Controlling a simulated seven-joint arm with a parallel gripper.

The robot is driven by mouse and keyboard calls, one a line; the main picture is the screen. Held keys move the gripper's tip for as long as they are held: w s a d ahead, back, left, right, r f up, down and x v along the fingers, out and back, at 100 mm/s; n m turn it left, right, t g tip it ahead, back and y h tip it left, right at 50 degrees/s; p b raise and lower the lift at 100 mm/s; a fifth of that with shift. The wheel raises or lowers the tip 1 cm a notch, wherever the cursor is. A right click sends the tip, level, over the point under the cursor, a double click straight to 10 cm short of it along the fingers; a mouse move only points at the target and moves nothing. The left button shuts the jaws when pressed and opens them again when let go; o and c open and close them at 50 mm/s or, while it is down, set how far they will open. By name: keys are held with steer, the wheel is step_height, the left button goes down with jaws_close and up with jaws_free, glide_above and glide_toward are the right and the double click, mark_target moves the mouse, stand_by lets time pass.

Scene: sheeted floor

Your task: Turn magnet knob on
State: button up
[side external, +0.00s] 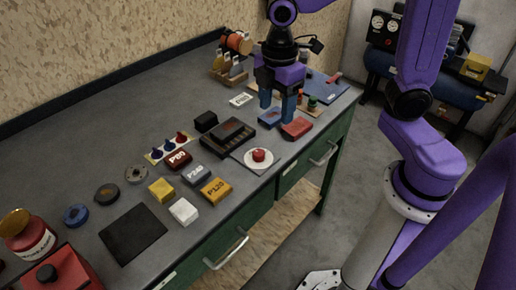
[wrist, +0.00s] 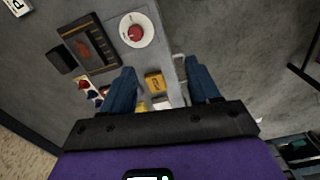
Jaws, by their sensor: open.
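A round red knob (side external: 259,155) sits on a white disc (side external: 251,163) on a grey plate near the bench's front edge. The knob also shows in the wrist view (wrist: 136,33), beyond and left of the fingers. A red box with a dark knob on top (side external: 62,272) is cut off at the lower left; I cannot tell which of the two is the magnet knob. My gripper (side external: 277,110) points down with blue fingers apart and nothing between them. It is over the bench's right part, behind and right of the round red knob, not touching it.
A dark tray (side external: 228,138) lies just behind the disc. A red block (side external: 297,128) and a blue block (side external: 270,118) are close to my fingers. Labelled blocks, including an orange one (side external: 215,190), lie left of the disc. The front edge drops to green drawers with handles.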

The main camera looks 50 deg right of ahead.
steer(key=n, duration=0.1)
glide_above(258, 153)
step_height(258, 153, down, 18)
steer(key=shift+r, duration=0.1)
stand_by(0.6)
steer(key=c, duration=1)
